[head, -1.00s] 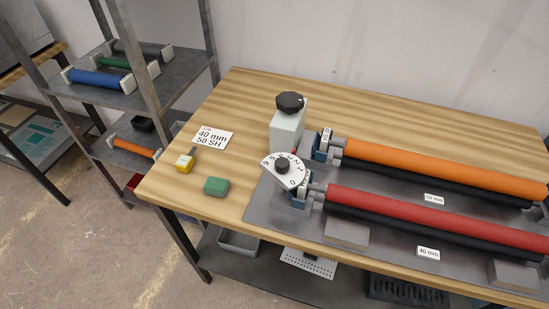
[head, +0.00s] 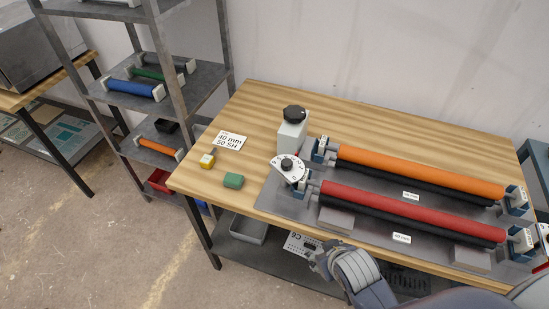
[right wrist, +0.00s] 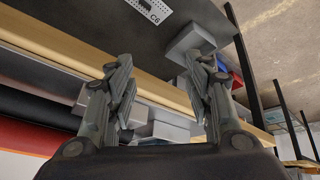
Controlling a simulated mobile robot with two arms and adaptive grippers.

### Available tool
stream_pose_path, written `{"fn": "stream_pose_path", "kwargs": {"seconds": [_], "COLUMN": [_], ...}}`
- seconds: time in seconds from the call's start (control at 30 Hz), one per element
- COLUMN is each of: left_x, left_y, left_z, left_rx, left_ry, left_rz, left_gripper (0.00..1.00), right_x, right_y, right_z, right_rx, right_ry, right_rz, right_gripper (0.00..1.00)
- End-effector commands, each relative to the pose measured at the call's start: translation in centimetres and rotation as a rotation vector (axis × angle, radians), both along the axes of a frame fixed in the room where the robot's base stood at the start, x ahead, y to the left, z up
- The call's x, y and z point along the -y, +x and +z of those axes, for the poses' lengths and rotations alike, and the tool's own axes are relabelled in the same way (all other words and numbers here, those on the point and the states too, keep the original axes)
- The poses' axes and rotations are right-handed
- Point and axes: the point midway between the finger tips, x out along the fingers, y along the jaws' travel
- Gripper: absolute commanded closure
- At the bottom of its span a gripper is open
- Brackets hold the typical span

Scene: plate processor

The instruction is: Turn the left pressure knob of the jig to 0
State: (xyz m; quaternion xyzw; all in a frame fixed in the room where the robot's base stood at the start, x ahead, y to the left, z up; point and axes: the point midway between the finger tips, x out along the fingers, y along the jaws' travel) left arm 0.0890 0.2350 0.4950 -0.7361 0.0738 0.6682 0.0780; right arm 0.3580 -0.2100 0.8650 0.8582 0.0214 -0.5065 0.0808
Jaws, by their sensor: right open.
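The jig (head: 330,217) lies on the wooden table with an orange roller (head: 420,172) behind a red roller (head: 410,211). Its left pressure knob (head: 287,163) is a black knob on a white numbered dial at the jig's left end. The numbers are too small to read surely in the head view. My right gripper (head: 318,258) is in front of the table's near edge, below and to the right of the knob, apart from it. In the right wrist view, its two fingers (right wrist: 160,85) are spread with nothing between them. My left gripper is not in view.
A grey box with a black knob (head: 294,113) stands behind the dial. A green block (head: 233,180), a yellow block (head: 207,160) and a label card (head: 230,141) lie to the left. A shelf rack (head: 180,100) stands further left. The table's left front is mostly clear.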

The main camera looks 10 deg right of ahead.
Motion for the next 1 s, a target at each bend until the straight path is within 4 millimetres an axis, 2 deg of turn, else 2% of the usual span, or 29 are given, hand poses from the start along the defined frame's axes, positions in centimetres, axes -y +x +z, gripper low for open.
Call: {"fn": "stream_pose_path", "kwargs": {"seconds": [0.03, 0.1, 0.27, 0.37, 0.5, 0.63, 0.7, 0.8, 0.9, 1.0], "left_x": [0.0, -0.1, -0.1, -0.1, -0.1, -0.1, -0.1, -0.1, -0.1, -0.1], "left_y": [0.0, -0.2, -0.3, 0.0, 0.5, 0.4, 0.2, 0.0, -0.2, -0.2], "left_z": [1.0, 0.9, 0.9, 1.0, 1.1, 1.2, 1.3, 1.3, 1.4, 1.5], "left_rx": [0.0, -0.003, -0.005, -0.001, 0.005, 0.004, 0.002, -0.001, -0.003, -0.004], "left_ry": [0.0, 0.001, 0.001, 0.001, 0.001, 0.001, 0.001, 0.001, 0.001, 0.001], "left_rz": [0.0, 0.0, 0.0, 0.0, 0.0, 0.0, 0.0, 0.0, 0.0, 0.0], "left_gripper": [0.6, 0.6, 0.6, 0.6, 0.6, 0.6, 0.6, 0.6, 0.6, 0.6], "right_x": [0.1, 0.2, -0.5, -1.9, -5.4, -10.4, -13.4, -17.9, -22.2, -25.9], "right_y": [2.6, 6.1, 12.9, 16.9, 21.5, 23.5, 23.8, 23.3, 22.1, 20.8], "right_z": [3.8, 6.4, 11.7, 16.1, 23.5, 30.1, 32.9, 35.8, 37.0, 36.6], "right_rx": [0.101, 0.233, 0.511, 0.707, 1.01, 1.264, 1.378, 1.504, 1.577, 1.588], "right_ry": [-0.013, -0.033, -0.064, -0.076, -0.08, -0.072, -0.063, -0.053, -0.05, -0.053], "right_rz": [-0.008, -0.017, 0.003, 0.046, 0.171, 0.36, 0.487, 0.698, 0.941, 1.202], "right_gripper": [0.53, 0.53, 0.53, 0.53, 0.53, 0.53, 0.53, 0.53, 0.53, 0.53]}}
